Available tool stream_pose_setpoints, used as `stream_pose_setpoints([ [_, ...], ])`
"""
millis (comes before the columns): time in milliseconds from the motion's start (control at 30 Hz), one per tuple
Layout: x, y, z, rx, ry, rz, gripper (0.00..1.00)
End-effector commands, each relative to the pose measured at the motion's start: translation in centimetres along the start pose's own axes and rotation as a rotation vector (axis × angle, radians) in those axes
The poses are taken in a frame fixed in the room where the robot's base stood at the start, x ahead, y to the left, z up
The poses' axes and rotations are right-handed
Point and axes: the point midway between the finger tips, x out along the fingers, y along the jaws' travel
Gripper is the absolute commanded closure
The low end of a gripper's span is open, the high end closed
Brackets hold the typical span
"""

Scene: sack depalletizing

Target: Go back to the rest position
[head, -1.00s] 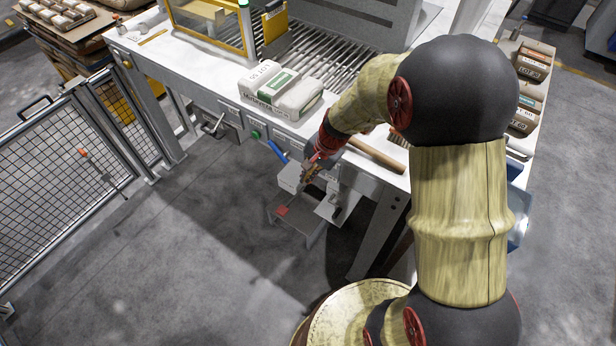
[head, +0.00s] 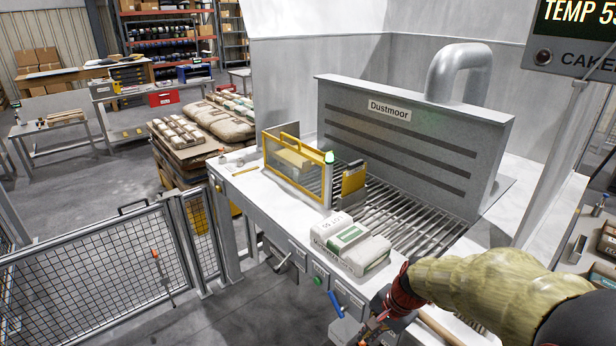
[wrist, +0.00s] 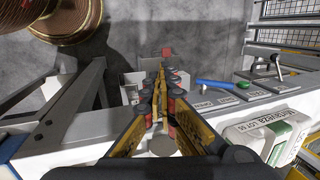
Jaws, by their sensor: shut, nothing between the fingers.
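My gripper (head: 372,324) is at the bottom of the head view, just off the front edge of the workbench and right of a blue handle (head: 336,304). In the wrist view my gripper (wrist: 160,76) has its yellow and black fingers closed together, with nothing seen between them. It points down toward the floor and a grey bin-like fixture under the bench front. My arm's pale sleeve fills the lower right of the head view. A white and green printed sack (head: 350,244) lies on the bench near the roller grate, apart from my gripper; it also shows in the wrist view (wrist: 270,136).
The slatted grate (head: 400,222) lies before the grey Dustmoor hood (head: 410,140). A yellow-framed guard (head: 296,170) stands on the bench. A mesh fence (head: 100,275) is at left, with a pallet of sacks (head: 215,120) behind. Floor below my gripper (wrist: 200,30) looks open.

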Motion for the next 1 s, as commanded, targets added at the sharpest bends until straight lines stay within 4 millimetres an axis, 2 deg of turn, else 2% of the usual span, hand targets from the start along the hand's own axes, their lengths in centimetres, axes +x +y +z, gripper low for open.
stream_pose_setpoints([
  [67,0.1,0.5,0.3,-0.056,-0.012,0.016,1.0],
  [167,0.1,3.0,1.9,-0.18,-0.047,0.073,1.0],
  [300,-3.5,5.5,4.2,-0.413,-0.033,0.117,1.0],
  [467,-7.4,7.4,6.3,-0.62,0.023,0.144,1.0],
  [700,-13.5,10.2,9.6,-0.885,0.203,0.155,1.0],
  [800,-15.3,10.7,10.5,-0.932,0.286,0.135,1.0],
  [1000,-17.8,10.1,11.6,-0.968,0.388,0.078,1.0],
])
